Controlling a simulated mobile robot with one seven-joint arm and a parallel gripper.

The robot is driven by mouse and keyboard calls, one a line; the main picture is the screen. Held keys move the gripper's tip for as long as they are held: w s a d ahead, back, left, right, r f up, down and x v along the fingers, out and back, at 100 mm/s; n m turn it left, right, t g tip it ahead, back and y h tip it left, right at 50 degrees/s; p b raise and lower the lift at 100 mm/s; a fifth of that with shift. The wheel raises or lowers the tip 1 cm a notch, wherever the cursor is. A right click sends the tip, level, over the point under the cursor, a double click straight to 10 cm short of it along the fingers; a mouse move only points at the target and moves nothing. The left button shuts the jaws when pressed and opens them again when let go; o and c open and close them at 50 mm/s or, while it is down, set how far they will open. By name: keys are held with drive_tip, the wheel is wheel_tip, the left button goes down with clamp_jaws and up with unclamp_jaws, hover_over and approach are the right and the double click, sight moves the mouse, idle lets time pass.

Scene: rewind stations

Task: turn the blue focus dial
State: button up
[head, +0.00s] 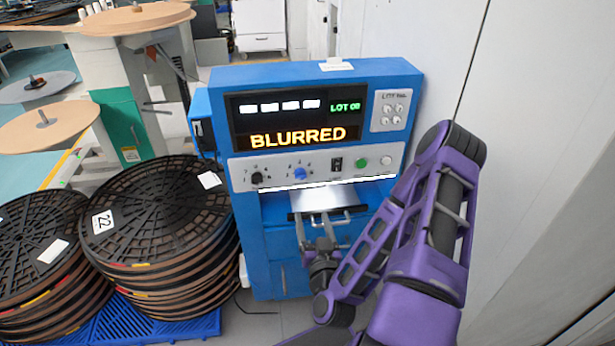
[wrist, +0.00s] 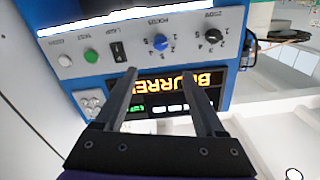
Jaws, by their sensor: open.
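The blue focus dial (head: 300,174) is on the pale control panel of a blue machine (head: 245,215), between a black knob (head: 257,178) and a black switch (head: 337,164). In the wrist view, which is turned upside down, the blue dial (wrist: 160,42) shows just beyond my fingertips, near the line between them. My gripper (head: 313,216) is open and empty, below the panel in the head view; in the wrist view its two fingers (wrist: 159,72) are spread and apart from the dial. The machine's screen reads "BLURRED" in orange and "LOT 08" in green.
A green button (head: 362,163) and a white button (head: 386,160) are right of the dial. A metal plate (head: 322,198) juts out below the panel. Stacked black reels (head: 155,215) stand at left on a blue pallet. A pale wall (head: 540,130) is close at right.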

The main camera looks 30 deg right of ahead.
sight(302, 177)
drive_tip(key=x, duration=1.6)
drive_tip(key=shift+w+d, duration=0.1)
drive_tip(key=shift+w, duration=0.25)
drive_tip(key=shift+f, duration=0.1)
clamp_jaws()
